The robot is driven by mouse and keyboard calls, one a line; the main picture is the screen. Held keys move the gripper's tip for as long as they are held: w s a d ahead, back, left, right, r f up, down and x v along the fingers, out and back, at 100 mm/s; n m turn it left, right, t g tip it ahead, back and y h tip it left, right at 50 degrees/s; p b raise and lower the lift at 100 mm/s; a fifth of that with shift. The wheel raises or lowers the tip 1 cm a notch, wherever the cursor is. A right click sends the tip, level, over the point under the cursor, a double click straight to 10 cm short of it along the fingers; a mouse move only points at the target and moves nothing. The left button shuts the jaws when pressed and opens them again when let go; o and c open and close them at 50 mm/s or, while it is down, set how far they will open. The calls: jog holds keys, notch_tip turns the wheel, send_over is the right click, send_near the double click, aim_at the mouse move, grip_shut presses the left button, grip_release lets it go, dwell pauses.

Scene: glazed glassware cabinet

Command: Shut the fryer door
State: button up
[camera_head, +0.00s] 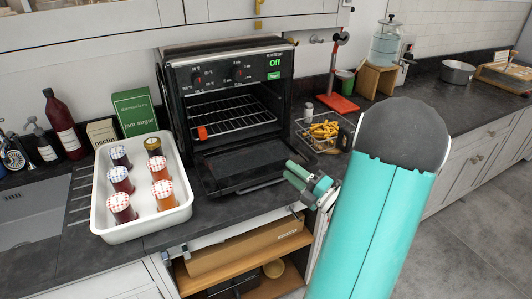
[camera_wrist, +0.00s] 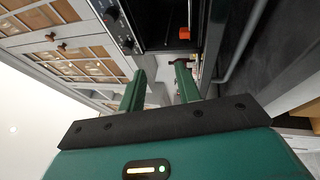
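The fryer (camera_head: 225,55) is a black oven-like box on the dark worktop, with dials and a green "Off" display. Its door (camera_head: 245,165) is folded down and open, nearly flat in front of the lit cavity and wire rack (camera_head: 235,112). My gripper (camera_head: 290,170) is just right of the door's front right corner; I cannot tell whether it touches. In the wrist view, my gripper (camera_wrist: 161,75) has two green fingers apart with nothing seen between them.
A white tray (camera_head: 100,215) of several jars stands left of the fryer. A wire basket of yellow food (camera_head: 324,131) and a red-based stand (camera_head: 338,103) are to the right. An open cupboard (camera_head: 245,255) lies below the worktop.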

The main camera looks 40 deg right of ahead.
notch_tip(320, 180, up, 2)
send_over(267, 172)
jog(key=shift+w+r, duration=0.15)
jog(key=shift+r, duration=0.05)
jog(key=shift+c, duration=0.2)
grip_shut()
dwell(1.1)
jog(key=shift+o, duration=0.2)
grip_release()
